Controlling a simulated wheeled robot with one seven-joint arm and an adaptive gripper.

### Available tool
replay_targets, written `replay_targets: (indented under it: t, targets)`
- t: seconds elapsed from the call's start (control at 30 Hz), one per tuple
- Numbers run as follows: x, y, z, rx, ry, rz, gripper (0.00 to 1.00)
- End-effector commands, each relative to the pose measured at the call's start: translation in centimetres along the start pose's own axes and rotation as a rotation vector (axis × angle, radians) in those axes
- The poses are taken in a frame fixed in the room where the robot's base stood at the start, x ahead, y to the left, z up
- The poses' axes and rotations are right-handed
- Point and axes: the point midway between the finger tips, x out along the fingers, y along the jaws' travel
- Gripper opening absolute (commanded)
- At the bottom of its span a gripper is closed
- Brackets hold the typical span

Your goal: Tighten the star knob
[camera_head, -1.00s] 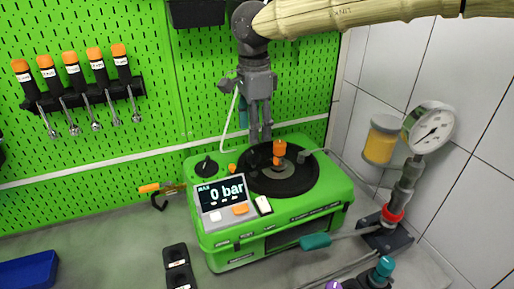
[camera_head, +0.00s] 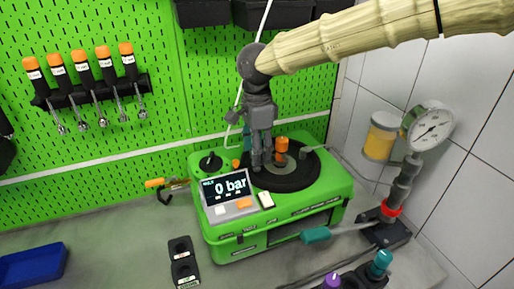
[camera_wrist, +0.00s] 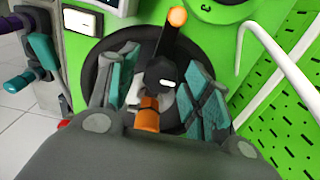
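My gripper (camera_head: 262,165) points down over the left-middle part of the black round plate on the green test bench (camera_head: 325,215). In the wrist view its teal finger pads (camera_wrist: 160,88) stand apart, on either side of a black lever (camera_wrist: 170,50) with an orange tip. No contact with the lever is clear. An orange cylinder (camera_head: 281,145) stands just right of the fingers; orange also shows low between them in the wrist view (camera_wrist: 147,115). A black knob (camera_head: 210,164) sits at the bench's left rear. I cannot make out a clear star shape on any knob.
The bench display (camera_head: 226,187) reads 0 bar. A pressure gauge (camera_head: 430,128) on a grey stand and a yellow-labelled container (camera_head: 381,137) are to the right. Screwdriver-like tools (camera_head: 87,75) hang on the green pegboard. A blue tray (camera_head: 33,265) lies at far left.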

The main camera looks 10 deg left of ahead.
Motion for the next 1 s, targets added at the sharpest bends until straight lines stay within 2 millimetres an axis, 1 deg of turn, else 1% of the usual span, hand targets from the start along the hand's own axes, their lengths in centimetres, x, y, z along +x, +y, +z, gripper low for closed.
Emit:
replay_targets:
  t: [0.03,0.1,0.2,0.43,0.57,0.77,1.0]
  targets:
    - [-0.01,0.00,0.01,0.000,0.000,0.000,0.35]
    - [-0.01,0.01,0.01,0.000,0.000,0.000,0.23]
    - [0.00,0.02,0.01,0.000,0.000,0.001,0.07]
    - [-0.01,0.04,-0.02,0.011,0.000,0.001,0.07]
    - [-0.08,0.06,-0.03,0.045,0.001,0.002,0.07]
    - [-0.21,0.13,-0.02,0.160,0.001,0.004,0.07]
    - [-0.21,0.17,-0.02,0.373,0.002,0.005,0.07]
